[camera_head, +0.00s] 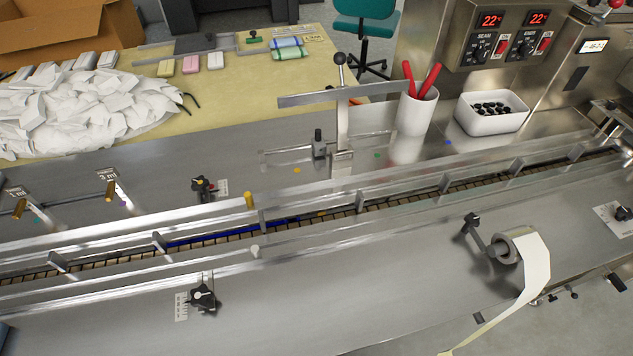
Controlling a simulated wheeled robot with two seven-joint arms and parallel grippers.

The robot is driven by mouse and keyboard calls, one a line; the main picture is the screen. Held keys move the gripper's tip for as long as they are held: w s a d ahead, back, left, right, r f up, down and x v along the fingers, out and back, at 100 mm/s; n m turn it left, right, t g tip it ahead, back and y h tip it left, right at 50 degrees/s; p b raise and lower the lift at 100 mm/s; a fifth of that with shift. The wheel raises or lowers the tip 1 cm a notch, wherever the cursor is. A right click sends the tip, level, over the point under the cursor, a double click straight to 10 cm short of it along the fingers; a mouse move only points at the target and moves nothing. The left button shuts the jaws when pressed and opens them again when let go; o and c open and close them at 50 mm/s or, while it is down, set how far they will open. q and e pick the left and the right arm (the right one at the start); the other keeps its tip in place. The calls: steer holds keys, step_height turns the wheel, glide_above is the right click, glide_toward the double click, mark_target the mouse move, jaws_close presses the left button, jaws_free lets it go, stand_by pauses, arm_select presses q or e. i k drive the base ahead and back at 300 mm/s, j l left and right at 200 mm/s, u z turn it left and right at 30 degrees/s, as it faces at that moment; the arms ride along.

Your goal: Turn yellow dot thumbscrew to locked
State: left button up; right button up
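A black lobed thumbscrew (204,189) with what looks like a small yellow mark sits on the far side of the conveyor channel, left of centre, beside a small white scale plate (222,187). A second black thumbscrew (202,298) with a pale mark sits on the near side, beside another scale plate (181,307). Both are too small to tell whether they are locked. Neither of my grippers is in view, and nothing touches either thumbscrew.
Metal guide rails (330,195) run across the conveyor. A yellow peg (249,200) stands near the far thumbscrew. A post with a crossbar (341,120) rises behind the channel. A tape roll (510,247) is at right. The near metal deck (350,280) is mostly clear.

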mark_target(200, 183)
steer(key=k+j+u, duration=0.1)
steer(key=j+u, duration=0.15)
steer(key=j, duration=0.35)
steer(key=k+j+u, duration=0.1)
steer(key=j+u, duration=0.15)
steer(key=j, duration=0.35)
